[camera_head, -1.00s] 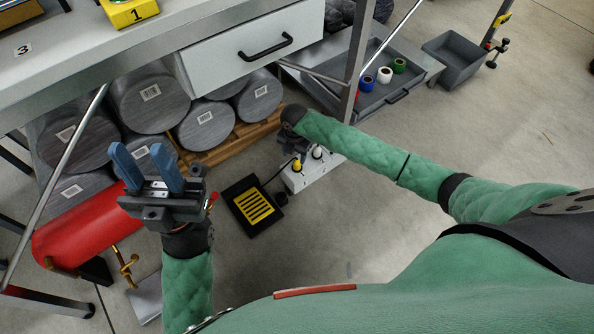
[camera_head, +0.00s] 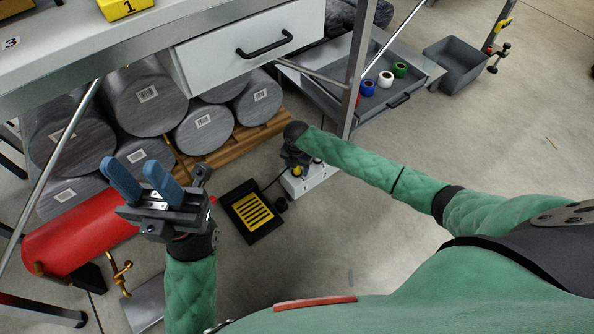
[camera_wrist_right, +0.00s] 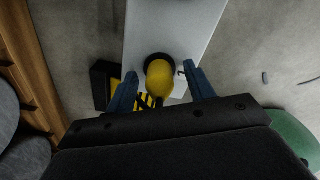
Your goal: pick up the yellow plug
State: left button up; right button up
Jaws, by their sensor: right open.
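The yellow plug (camera_wrist_right: 159,78) stands in a white power strip (camera_wrist_right: 180,30), seen from above in the right wrist view. My right gripper (camera_wrist_right: 162,73) is open, with one blue finger on each side of the plug and a gap to each. In the head view the right gripper (camera_head: 296,160) is over the strip (camera_head: 312,180) and hides most of the plug. My left gripper (camera_head: 133,170) is open and empty, away from the strip, in front of the red cylinder (camera_head: 75,232).
A black plate with yellow stripes (camera_head: 238,228) lies on the floor left of the strip. A table leg (camera_head: 357,70) stands just behind the strip. Grey rolls (camera_head: 203,130) lie on a wooden pallet (camera_head: 255,136) under the table.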

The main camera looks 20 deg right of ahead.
jog(key=c, duration=1)
jog(key=shift+c, duration=0.2)
jog(key=shift+r, duration=0.1)
